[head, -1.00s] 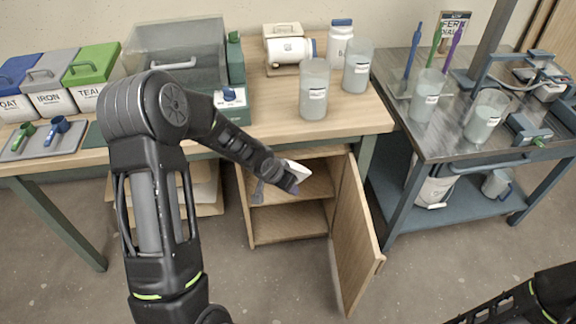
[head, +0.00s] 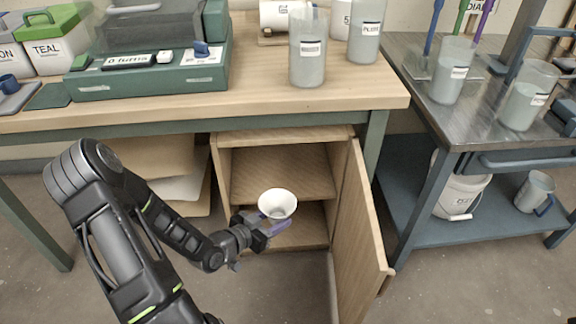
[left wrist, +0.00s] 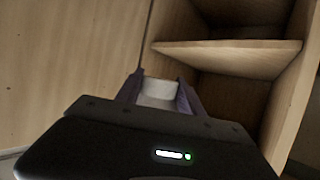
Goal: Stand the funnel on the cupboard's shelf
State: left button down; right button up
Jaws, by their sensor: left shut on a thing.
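The white funnel (head: 277,203) is held wide mouth up in front of the open cupboard (head: 222,190). My left gripper (head: 265,224) is shut on it. In the left wrist view the funnel's white part (left wrist: 158,92) shows between the two fingers (left wrist: 159,97). The cupboard's shelf (head: 270,188) is bare where it shows, and its front edge also shows in the left wrist view (left wrist: 228,45). The funnel overlaps the shelf's front edge in the head view; I see no contact with it. My right gripper is not in view.
The cupboard door (head: 362,240) stands open on the right. The table (head: 345,95) overhangs the cupboard, with beakers and a green scale (head: 150,78) on top. A metal cart (head: 420,95) stands at the right, with a bucket (head: 462,190) on its lower shelf.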

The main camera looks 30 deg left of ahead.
pick_arm(q)
jog(key=shift+f+b, duration=0.3)
jog(key=shift+f, duration=0.1)
jog(key=shift+r, duration=0.2)
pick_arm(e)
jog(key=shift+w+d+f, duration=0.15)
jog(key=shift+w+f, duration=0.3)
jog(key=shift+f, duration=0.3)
